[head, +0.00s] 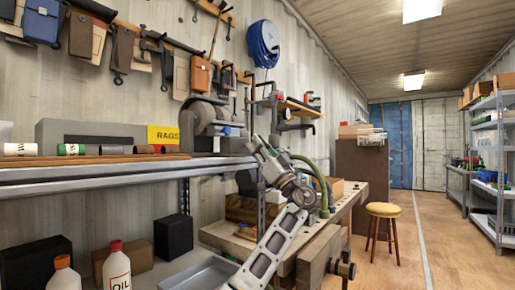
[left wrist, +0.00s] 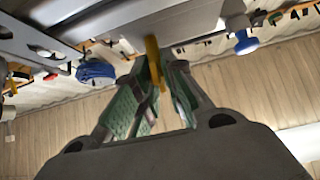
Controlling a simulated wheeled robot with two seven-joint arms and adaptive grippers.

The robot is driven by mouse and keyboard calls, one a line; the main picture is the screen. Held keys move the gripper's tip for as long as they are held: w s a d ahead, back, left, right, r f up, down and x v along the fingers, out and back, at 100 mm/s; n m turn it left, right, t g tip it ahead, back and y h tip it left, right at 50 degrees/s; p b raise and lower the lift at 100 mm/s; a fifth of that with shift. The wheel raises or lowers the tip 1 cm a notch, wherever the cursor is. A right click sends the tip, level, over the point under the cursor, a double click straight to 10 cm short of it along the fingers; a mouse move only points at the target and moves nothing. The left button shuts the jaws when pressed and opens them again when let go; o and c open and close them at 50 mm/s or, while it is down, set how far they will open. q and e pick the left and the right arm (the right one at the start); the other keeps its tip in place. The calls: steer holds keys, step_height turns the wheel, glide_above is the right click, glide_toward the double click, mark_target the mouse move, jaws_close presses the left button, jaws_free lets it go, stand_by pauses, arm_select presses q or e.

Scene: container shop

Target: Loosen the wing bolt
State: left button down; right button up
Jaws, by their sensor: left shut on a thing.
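The wing bolt (left wrist: 153,62) shows in the left wrist view as a yellow piece beneath a pale grey part. My left gripper (left wrist: 158,75) has its green-padded fingers on both sides of the yellow piece and is shut on it. In the head view my left gripper (head: 262,152) is at the end of the shelf, tilted up to the left; I cannot make out the wing bolt there. My right gripper is in neither view.
A metal shelf (head: 120,174) runs left of the gripper, with a bench grinder (head: 207,117) above it. A green hose (head: 318,178) hangs just right of the gripper. A wooden workbench (head: 318,246) stands below. A yellow-topped stool (head: 383,209) stands on open floor at right.

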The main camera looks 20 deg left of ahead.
arm_select(q)
steer(key=shift+n+g+y, duration=0.3)
steer(key=shift+n+g, duration=0.4)
steer(key=c, duration=1.6)
jaws_free()
steer(key=shift+c, duration=0.2)
steer(key=v, duration=1.2)
steer(key=shift+d, duration=0.1)
